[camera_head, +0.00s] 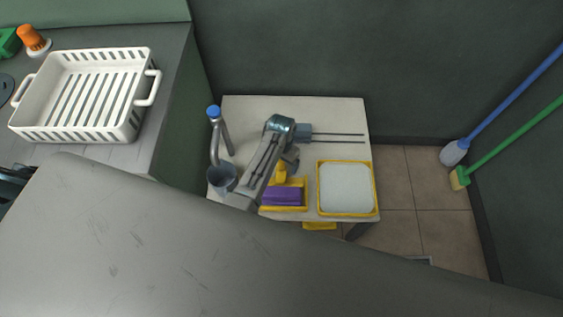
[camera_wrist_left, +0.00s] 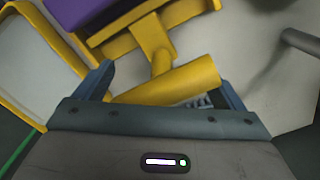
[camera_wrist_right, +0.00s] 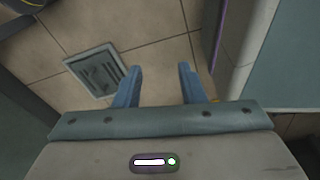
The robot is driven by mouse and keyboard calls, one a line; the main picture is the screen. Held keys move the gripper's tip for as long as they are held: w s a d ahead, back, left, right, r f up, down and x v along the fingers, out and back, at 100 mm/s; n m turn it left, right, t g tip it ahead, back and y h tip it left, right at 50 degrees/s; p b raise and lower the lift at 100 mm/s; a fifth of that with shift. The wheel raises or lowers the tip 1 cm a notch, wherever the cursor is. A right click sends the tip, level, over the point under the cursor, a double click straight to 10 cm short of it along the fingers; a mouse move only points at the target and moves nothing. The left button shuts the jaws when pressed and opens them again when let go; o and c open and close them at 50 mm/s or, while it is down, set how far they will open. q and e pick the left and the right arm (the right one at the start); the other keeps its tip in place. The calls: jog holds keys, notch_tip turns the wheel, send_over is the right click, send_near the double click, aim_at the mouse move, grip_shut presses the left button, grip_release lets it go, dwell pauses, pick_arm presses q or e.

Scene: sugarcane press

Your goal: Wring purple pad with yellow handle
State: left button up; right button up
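The purple pad (camera_head: 284,196) lies in a yellow frame on the white table, beside the white-topped yellow tray. Its yellow handle (camera_head: 281,174) rises at the pad's back edge, partly hidden by my arm. My left gripper (camera_head: 288,163) is at the handle. In the left wrist view, the yellow handle (camera_wrist_left: 178,85) lies between the two spread fingers of my left gripper (camera_wrist_left: 165,82), and the purple pad (camera_wrist_left: 85,12) shows at the top left. My right gripper (camera_wrist_right: 158,75) is open and empty above floor tiles; I cannot make it out in the head view.
The yellow tray (camera_head: 347,188) stands right of the pad. A grey pipe with a blue cap (camera_head: 213,112) stands at the table's left. A white basket (camera_head: 92,95) sits on the left counter. A blue and a green broom lean at the far right. The right wrist view shows a floor drain (camera_wrist_right: 97,72).

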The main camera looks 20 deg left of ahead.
pick_arm(q)
notch_tip(320, 180, up, 7)
jog(key=shift+d+f, duration=0.1)
jog(key=shift+r, duration=0.6)
pick_arm(e)
jog(key=shift+s+f, duration=0.4)
jog(key=shift+s, duration=0.35)
jog(key=shift+s, duration=0.25)
pick_arm(q)
jog(key=shift+f, duration=0.1)
pick_arm(e)
jog(key=shift+s, duration=0.1)
